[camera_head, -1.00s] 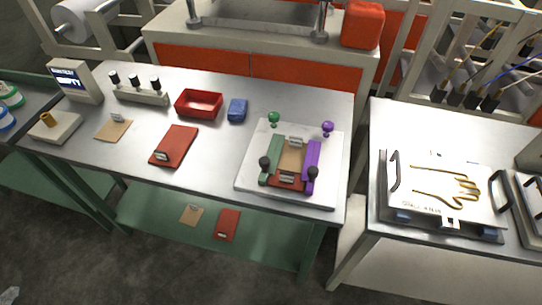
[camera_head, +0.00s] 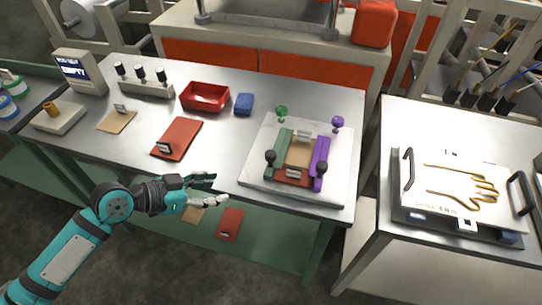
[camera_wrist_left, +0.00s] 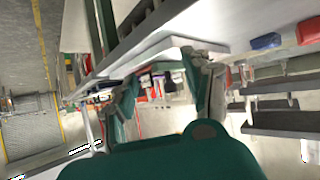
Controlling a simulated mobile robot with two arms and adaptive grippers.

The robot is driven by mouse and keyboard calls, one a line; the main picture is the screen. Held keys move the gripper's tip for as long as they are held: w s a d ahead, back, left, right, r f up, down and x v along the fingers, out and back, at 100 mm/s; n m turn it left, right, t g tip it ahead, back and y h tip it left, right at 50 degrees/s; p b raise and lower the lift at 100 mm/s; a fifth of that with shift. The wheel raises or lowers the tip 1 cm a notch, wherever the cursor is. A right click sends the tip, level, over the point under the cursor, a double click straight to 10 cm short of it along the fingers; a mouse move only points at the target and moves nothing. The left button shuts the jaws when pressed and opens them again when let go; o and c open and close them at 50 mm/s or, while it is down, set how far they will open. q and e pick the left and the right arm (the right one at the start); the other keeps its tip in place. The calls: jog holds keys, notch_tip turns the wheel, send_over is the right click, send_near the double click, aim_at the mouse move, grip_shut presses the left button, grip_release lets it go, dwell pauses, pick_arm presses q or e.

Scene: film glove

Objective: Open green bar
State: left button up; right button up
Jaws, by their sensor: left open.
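The green bar (camera_head: 281,150) lies along the left side of a white board (camera_head: 340,178) on the steel table. A green ball knob (camera_head: 281,110) stands beyond its far end, and a black knob (camera_head: 270,157) stands near its front end. A purple bar (camera_head: 320,156) lies along the right side, with a tan piece (camera_head: 299,154) between the bars. My left gripper (camera_head: 219,190) is open and empty, left of the board by the table's front edge. Its two fingers also show apart in the left wrist view (camera_wrist_left: 165,88). My right gripper is not in view.
A red tray (camera_head: 205,98), a blue block (camera_head: 244,104) and a red plate (camera_head: 177,139) are on the table left of the board. A hand-shaped mould plate (camera_head: 440,205) sits on the right table. A lower green shelf holds flat pieces.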

aim_at(267, 155)
pick_arm(q)
notch_tip(267, 155, up, 8)
jog(key=w+m+h, duration=0.1)
jog(key=w+h, duration=0.1)
jog(key=p+x, duration=0.5)
jog(key=x, duration=1.1)
jog(key=shift+d, duration=0.1)
jog(key=shift+w+d+f, duration=0.2)
jog(key=shift+d, duration=0.1)
grip_shut()
